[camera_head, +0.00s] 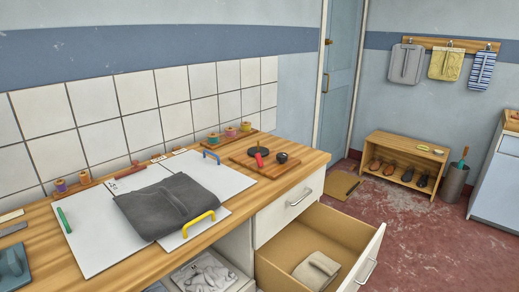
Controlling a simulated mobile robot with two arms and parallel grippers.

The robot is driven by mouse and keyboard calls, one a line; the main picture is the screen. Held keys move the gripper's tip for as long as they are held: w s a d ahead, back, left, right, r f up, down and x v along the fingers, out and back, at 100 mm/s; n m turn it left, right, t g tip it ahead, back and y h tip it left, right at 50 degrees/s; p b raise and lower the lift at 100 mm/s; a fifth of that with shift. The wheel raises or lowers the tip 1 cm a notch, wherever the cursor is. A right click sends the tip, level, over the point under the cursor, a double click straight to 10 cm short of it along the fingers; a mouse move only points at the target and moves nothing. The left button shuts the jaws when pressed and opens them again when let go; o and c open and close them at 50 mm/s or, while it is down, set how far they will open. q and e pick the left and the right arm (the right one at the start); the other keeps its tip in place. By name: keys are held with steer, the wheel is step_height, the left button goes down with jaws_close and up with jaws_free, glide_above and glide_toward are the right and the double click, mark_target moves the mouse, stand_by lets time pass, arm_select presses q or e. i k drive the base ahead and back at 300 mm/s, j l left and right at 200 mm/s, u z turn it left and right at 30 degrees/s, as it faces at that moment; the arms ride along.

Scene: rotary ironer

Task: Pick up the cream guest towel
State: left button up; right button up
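A folded cream or beige cloth (316,270), which looks like the guest towel, lies in the open drawer (343,232) below the worktop. It has a raised ridge along its top and sits towards the drawer's front right, with its lower part close to the picture's bottom edge. Neither of my grippers shows in the head view, so nothing is seen holding or touching the cloth.
A dark grey folded cloth (160,208) lies on white sheets on the wooden worktop (300,166). A closed drawer (298,202) is above the open one. A low shoe bench (405,150) and a bin (454,182) stand at the back right.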

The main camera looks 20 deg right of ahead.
mark_target(316, 272)
steer(key=z, duration=1.65)
steer(key=i+l+u, duration=0.35)
steer(key=i+l, duration=0.25)
steer(key=l, duration=0.1)
